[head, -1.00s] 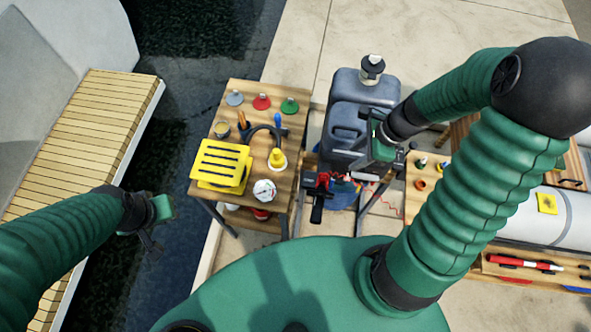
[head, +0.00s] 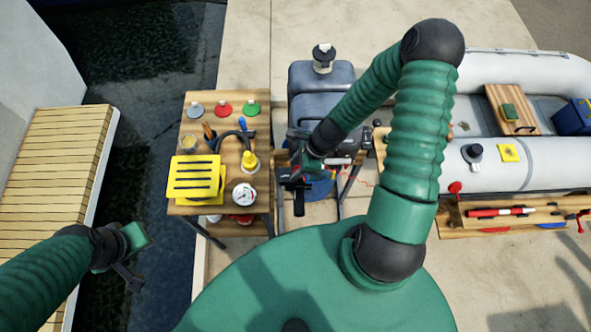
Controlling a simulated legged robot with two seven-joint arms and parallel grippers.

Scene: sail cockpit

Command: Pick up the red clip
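A red and black piece that may be the red clip stands just right of the small wooden table; its black lower part (head: 298,197) shows, while my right gripper covers most of its red part. My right gripper (head: 300,178) is right over it. Its fingers blend with the black piece, so I cannot tell whether they grip it. My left gripper (head: 130,277) hangs over the dark water at the left, away from everything, and its opening is unclear.
The wooden table (head: 208,128) carries a yellow slotted block (head: 195,178), a white gauge (head: 244,194) and coloured discs. A dark grey jerrycan (head: 312,82) stands behind my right gripper. A grey inflatable boat (head: 540,160) lies at right.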

